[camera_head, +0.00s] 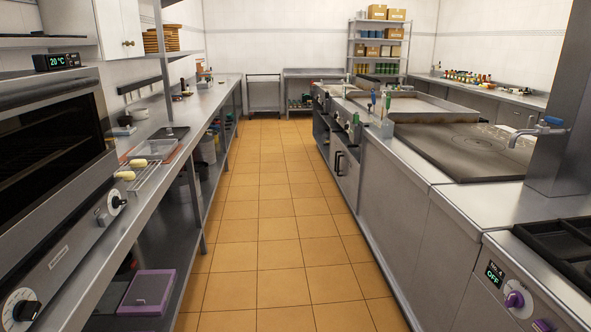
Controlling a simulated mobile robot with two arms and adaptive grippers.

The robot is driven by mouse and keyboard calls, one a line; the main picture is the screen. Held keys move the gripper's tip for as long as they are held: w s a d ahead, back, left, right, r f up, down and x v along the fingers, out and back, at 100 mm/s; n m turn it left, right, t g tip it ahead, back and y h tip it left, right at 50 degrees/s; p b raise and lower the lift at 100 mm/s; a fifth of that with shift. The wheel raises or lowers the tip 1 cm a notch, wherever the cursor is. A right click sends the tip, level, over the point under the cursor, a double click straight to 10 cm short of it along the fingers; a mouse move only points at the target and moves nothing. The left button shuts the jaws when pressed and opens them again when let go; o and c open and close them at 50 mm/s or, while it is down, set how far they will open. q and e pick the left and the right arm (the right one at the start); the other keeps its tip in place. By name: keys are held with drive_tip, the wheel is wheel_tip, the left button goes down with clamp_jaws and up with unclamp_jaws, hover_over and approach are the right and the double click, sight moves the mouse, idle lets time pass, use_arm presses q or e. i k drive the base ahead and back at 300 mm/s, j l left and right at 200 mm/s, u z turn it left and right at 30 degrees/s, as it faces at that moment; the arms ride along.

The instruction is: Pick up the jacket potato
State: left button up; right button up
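Two small pale-yellow oblong items, which look like potatoes, are on the left counter. One (138,162) is at the back, by a reddish-brown tray (152,149). The other (124,175) is nearer, at the left end of a slatted metal grill (150,180). They are too small to tell for sure which is the jacket potato, or how exactly each rests. Neither of my grippers is in view.
An oven (50,125) stands at the near left beside the grill. A dark tray (168,133) lies farther along the left counter (205,110). The tiled aisle (265,200) is clear. A long cooking line with a flat griddle (465,148) runs along the right.

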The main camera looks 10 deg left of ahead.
sight(134, 164)
drive_tip(key=i+u, duration=0.25)
drive_tip(key=i, duration=0.6)
drive_tip(key=i+l+u, duration=0.15)
drive_tip(key=i+u, duration=0.15)
drive_tip(key=i, duration=0.5)
